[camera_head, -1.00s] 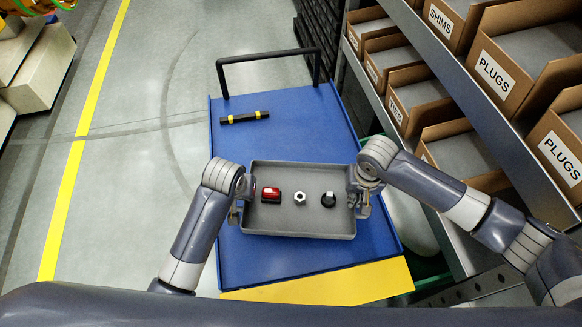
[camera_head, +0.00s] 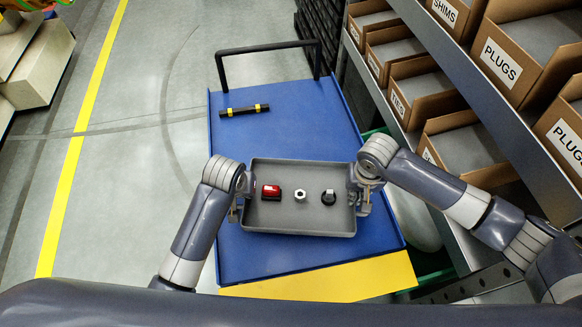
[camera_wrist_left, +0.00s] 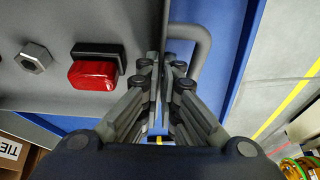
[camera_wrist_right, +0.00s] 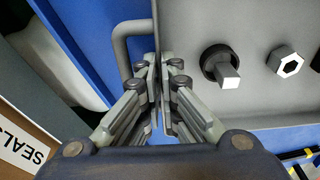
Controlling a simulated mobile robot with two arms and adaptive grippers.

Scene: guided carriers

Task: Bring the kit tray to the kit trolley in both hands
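The grey kit tray (camera_head: 300,222) is level over the blue deck of the kit trolley (camera_head: 290,262) in the head view; whether it touches the deck I cannot tell. It carries a red part (camera_head: 271,192), a hex nut (camera_head: 300,195) and a black knob-like part (camera_head: 329,197).
Shelves with cardboard boxes (camera_head: 420,92) stand close on the right. Open floor with a yellow line (camera_head: 80,140) is on the left.

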